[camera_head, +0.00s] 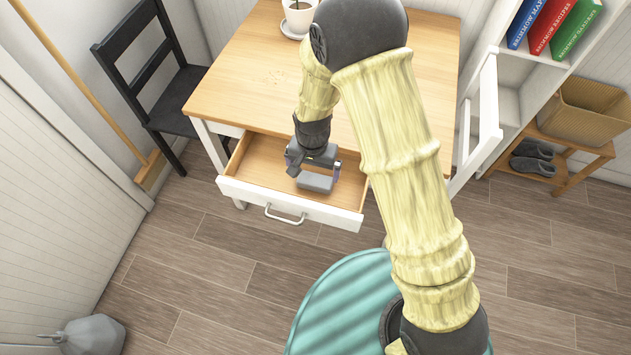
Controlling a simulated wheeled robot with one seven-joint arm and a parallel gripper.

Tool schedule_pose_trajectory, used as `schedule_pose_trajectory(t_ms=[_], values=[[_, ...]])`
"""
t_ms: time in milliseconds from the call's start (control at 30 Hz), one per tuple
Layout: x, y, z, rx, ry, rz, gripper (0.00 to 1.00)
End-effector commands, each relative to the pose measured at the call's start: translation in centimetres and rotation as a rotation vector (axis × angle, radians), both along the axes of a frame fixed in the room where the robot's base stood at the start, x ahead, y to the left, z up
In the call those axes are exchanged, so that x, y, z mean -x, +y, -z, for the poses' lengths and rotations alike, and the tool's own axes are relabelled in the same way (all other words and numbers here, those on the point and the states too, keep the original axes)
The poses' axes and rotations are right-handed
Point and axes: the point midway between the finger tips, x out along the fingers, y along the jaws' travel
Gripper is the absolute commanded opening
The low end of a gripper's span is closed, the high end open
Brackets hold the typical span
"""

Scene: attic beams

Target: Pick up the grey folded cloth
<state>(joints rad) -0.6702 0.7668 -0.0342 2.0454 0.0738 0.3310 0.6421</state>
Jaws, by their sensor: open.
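The grey folded cloth (315,182) is a small grey block shape inside the open drawer (250,190) of the wooden table. My gripper (312,172) reaches down into the drawer, right at the cloth. Its fingers are open, one on the left and one on the right of the cloth. Whether the fingers touch the cloth cannot be told. The gripper body hides the far part of the cloth.
A black chair (165,90) stands at left, a white chair (487,120) at right. Beyond it are a bench with a basket (585,112) and grey slippers (533,158).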

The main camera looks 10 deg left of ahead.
Motion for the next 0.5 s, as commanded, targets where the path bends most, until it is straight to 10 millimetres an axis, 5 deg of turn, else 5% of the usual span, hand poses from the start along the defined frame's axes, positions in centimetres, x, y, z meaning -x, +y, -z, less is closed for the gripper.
schedule_pose_trajectory(t_ms=[133,500], values=[[0.0,0.0,1.6,0.0,0.0,0.0,1.0],[-0.1,-0.1,1.9,0.0,0.0,0.0,1.0]])
